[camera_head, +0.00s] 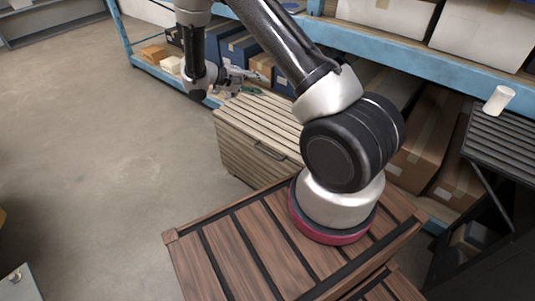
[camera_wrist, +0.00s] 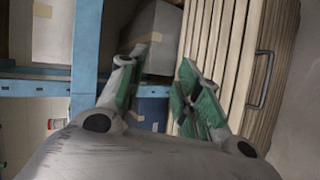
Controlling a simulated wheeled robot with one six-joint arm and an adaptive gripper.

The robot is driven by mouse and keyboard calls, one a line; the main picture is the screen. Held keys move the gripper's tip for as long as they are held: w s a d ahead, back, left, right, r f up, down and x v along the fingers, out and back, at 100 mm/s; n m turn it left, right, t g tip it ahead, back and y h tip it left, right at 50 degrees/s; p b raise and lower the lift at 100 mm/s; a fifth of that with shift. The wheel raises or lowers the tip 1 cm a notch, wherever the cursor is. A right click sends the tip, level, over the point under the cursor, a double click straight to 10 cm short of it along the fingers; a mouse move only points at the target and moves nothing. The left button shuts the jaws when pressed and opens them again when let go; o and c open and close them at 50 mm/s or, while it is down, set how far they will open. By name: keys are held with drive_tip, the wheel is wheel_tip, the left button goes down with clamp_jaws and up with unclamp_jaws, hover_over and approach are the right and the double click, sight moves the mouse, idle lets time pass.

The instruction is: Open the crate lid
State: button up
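The crate (camera_head: 235,158) is a pale slatted wooden box standing on the floor against the shelving. Its slatted lid (camera_head: 255,112) lies flat and looks closed, partly hidden by my arm. A dark bar handle (camera_head: 270,151) is on the side facing me, near the top edge; it also shows in the wrist view (camera_wrist: 261,80). My gripper (camera_head: 238,78) is above the far left end of the lid. In the wrist view my gripper (camera_wrist: 162,75) has its green-padded fingers apart with nothing held between them. Whether a finger touches the lid is unclear.
Blue shelving (camera_head: 440,60) with cardboard boxes (camera_head: 428,130) runs behind the crate. A blue upright (camera_wrist: 87,55) stands left of the fingers in the wrist view. A black rack (camera_head: 505,140) bearing a white cylinder (camera_head: 498,100) stands right. Open floor (camera_head: 100,130) lies left.

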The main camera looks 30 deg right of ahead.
wheel_tip(320, 180, down, 19)
drive_tip(key=a+n+t+h, duration=0.2)
drive_tip(key=a+t, duration=0.1)
drive_tip(key=n+t, duration=0.3)
drive_tip(key=t, duration=0.1)
approach(267, 152)
drive_tip(key=d+f, duration=0.1)
drive_tip(key=d, duration=0.2)
drive_tip(key=x, duration=0.6)
drive_tip(key=shift+w+d+f, duration=0.15)
drive_tip(key=shift+w+f, duration=0.05)
drive_tip(key=shift+w, duration=0.3)
drive_tip(key=shift+w+d+f, duration=0.1)
drive_tip(key=shift+w+d, duration=0.1)
drive_tip(key=shift+d, duration=0.15)
clamp_jaws()
